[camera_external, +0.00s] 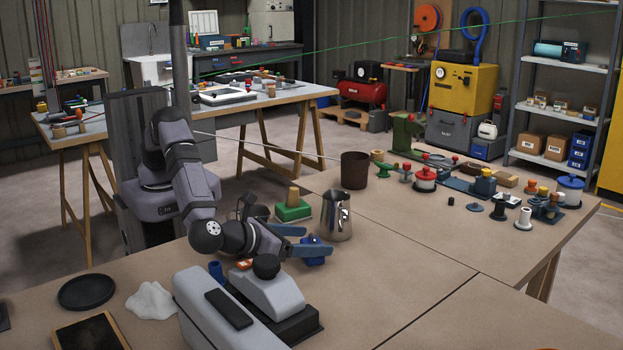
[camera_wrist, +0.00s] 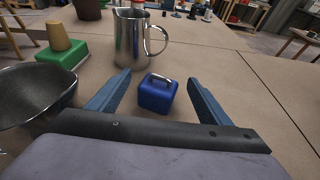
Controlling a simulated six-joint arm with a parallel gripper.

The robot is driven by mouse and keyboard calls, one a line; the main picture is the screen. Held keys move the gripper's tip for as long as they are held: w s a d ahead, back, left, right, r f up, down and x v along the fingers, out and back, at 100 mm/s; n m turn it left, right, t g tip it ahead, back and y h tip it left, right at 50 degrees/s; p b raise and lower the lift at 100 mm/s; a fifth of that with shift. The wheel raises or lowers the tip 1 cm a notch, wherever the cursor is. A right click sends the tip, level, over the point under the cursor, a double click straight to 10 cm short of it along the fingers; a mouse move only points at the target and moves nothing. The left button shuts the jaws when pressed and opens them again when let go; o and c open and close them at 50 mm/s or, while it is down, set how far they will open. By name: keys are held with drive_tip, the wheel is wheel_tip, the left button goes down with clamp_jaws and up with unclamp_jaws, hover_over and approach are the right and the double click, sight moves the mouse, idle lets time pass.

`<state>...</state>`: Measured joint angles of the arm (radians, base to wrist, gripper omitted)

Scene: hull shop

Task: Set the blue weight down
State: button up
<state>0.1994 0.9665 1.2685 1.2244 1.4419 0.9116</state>
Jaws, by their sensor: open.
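The blue weight (camera_wrist: 157,97) is a small block with a handle on top. In the wrist view it sits upright on the brown tabletop, between my gripper's two blue fingers, with a gap on each side. My gripper (camera_wrist: 158,77) is open and low over the table. In the external view my gripper (camera_external: 317,241) reaches right from the arm, with the blue weight (camera_external: 313,243) partly hidden between its fingers.
A steel jug (camera_wrist: 133,40) stands just beyond the fingers. A green block with a wooden peg (camera_wrist: 62,54) and a dark bowl (camera_wrist: 35,95) are to the left. A grey device (camera_external: 265,295) stands in front in the external view. Tabletop to the right is clear.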

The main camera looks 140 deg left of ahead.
wheel_tip(320, 180, up, 7)
drive_tip(key=shift+a+f, duration=0.15)
idle(0.5)
